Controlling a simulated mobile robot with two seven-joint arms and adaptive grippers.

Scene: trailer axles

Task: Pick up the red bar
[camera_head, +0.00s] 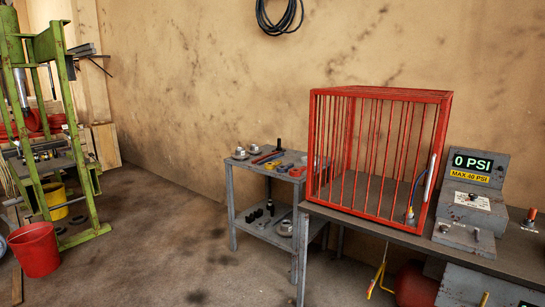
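A thin red bar-like piece (266,158) lies flat on the top of the small grey table, left of the red cage. It is small in view, and I cannot tell for sure that it is the red bar. A dark upright tool with a reddish base (279,145) stands behind it. Neither of my grippers shows in the head view, and nothing is seen touching the piece.
The small grey table (233,210) also bears metal hub parts (240,153). A red barred cage (447,105) and a grey pressure box (470,187) stand on a bench to the right. A green press frame (76,130) and red bucket (36,250) stand left. Floor between is clear.

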